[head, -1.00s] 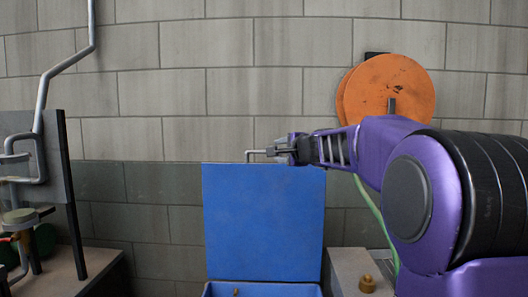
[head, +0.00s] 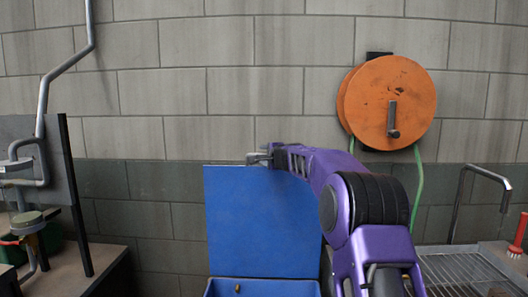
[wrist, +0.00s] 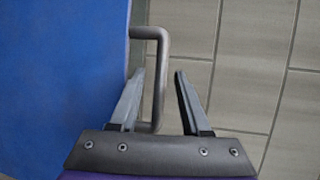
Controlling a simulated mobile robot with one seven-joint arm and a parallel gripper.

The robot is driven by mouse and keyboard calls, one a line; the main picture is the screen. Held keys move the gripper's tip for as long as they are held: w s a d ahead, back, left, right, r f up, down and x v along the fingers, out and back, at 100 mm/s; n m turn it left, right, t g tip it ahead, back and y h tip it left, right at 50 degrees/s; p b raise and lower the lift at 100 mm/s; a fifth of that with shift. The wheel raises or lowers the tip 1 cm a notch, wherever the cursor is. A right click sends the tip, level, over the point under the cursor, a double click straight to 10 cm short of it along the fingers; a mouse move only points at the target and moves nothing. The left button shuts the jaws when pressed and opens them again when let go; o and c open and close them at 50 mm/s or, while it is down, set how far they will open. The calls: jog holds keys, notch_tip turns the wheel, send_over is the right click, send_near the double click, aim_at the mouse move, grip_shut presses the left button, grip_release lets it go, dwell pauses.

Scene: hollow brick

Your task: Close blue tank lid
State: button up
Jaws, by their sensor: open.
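The blue tank (head: 262,288) stands low at the middle of the head view, with its blue lid (head: 255,225) raised upright against the wall. The lid also fills the left of the wrist view (wrist: 60,80). A grey bent handle (wrist: 160,75) sticks out from the lid's edge. My gripper (head: 262,157) is at the lid's top edge. In the wrist view my gripper (wrist: 158,75) is open, with one finger on each side of the handle bar. I cannot tell whether either finger touches it.
An orange hose reel (head: 390,100) hangs on the brick wall to the right, with a green hose below. A metal rack (head: 460,272) and a red brush (head: 518,238) are at the right. A bench (head: 80,268) with pipes stands at the left.

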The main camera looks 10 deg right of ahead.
jog(key=shift+w, duration=0.1)
jog(key=shift+c, duration=0.3)
grip_shut()
dwell(1.2)
